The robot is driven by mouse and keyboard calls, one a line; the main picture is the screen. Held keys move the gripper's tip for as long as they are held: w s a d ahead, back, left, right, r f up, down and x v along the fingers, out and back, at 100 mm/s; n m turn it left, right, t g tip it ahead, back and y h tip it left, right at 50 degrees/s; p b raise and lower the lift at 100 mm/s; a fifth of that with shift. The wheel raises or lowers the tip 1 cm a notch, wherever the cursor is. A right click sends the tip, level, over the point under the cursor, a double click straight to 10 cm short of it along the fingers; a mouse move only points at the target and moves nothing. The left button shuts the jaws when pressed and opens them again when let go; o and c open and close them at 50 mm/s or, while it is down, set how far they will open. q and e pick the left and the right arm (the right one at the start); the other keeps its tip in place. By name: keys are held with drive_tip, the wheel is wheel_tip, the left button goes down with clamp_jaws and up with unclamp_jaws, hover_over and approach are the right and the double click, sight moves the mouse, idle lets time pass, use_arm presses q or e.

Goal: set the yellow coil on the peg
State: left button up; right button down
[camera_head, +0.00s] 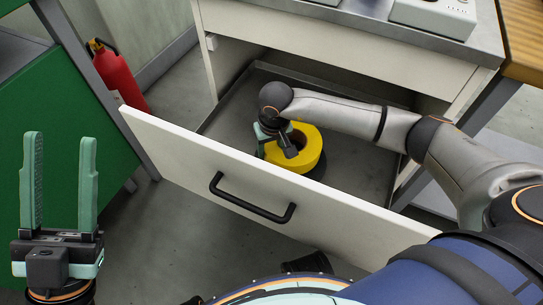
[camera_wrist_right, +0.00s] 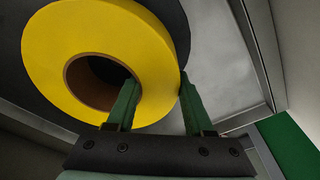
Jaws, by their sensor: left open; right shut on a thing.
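The yellow coil (camera_head: 311,150), a thick ring with a brown inner core, is inside the open drawer. It also shows large in the right wrist view (camera_wrist_right: 55,45). My right gripper (camera_head: 285,147) reaches into the drawer and is shut on the coil's wall. In the right wrist view one finger of this gripper (camera_wrist_right: 158,88) is in the coil's hole and the other is against its outer side. A dark round thing (camera_wrist_right: 172,15) shows behind the coil. I cannot make out a peg. My left gripper (camera_head: 60,145) is open, empty and upright, outside the drawer at left.
The drawer's white front panel (camera_head: 180,152) with a black handle (camera_head: 250,200) stands between my body and the coil. A steel-topped cabinet (camera_head: 350,28) overhangs the drawer's back. A red extinguisher (camera_head: 118,75) and green panel (camera_head: 50,150) are at left. Drawer floor around the coil looks clear.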

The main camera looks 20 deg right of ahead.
wheel_tip(320, 180, down, 2)
drive_tip(key=shift+f+b, duration=0.25)
drive_tip(key=shift+b, duration=0.05)
drive_tip(key=shift+f+b, duration=0.6)
drive_tip(key=c, duration=0.6)
unclamp_jaws()
drive_tip(key=shift+s, duration=0.1)
drive_tip(key=shift+o, duration=0.2)
drive_tip(key=shift+d, duration=0.1)
drive_tip(key=shift+r+p, duration=0.4)
drive_tip(key=shift+p, duration=0.05)
drive_tip(key=r+p, duration=0.1)
drive_tip(key=r, duration=0.2)
drive_tip(key=s+r+p, duration=0.1)
drive_tip(key=r+p, duration=0.1)
drive_tip(key=r, duration=0.2)
drive_tip(key=r+p, duration=0.1)
drive_tip(key=r, duration=0.3)
drive_tip(key=shift+s+p, duration=0.2)
drive_tip(key=shift+p, duration=0.2)
drive_tip(key=shift+s+r, duration=0.15)
drive_tip(key=shift+r, duration=0.5)
